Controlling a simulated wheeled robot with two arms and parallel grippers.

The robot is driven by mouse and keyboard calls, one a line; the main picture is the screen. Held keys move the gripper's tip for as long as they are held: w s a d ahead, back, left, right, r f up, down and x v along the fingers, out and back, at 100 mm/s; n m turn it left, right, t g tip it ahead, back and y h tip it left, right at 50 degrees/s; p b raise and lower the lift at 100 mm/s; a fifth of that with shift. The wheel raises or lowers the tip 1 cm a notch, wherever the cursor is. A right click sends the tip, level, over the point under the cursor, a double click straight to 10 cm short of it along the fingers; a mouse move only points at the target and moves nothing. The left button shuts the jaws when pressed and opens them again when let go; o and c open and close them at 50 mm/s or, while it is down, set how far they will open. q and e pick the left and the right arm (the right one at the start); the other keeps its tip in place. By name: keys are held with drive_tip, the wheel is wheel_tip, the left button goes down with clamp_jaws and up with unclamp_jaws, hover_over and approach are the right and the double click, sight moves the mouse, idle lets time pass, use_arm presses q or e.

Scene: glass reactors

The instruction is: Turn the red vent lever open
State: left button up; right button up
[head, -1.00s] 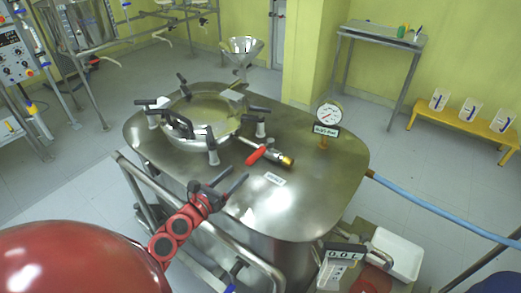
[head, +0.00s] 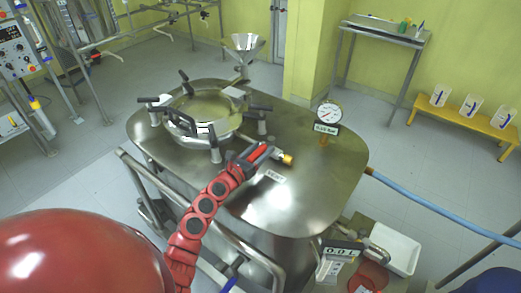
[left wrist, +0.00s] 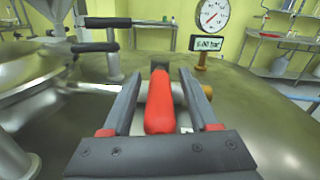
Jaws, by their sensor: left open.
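The red vent lever (left wrist: 158,112) lies between the two open fingers of my left gripper (left wrist: 158,90) in the left wrist view. It points toward the gripper, with its far end at a metal valve body. In the head view the lever (head: 258,153) shows as a red strip between the dark fingers of my left gripper (head: 260,153), beside the valve's brass end (head: 287,160). The fingers are around the lever with a gap on each side. My right gripper is not in view.
The steel reactor top (head: 310,170) carries a clamped round hatch (head: 205,110) to the left and a pressure gauge (head: 328,113) behind right. A rail (head: 190,210) runs along its near side. A blue hose (head: 430,207) leaves at the right.

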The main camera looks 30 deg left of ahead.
use_arm(q)
clamp_jaws()
idle(1.3)
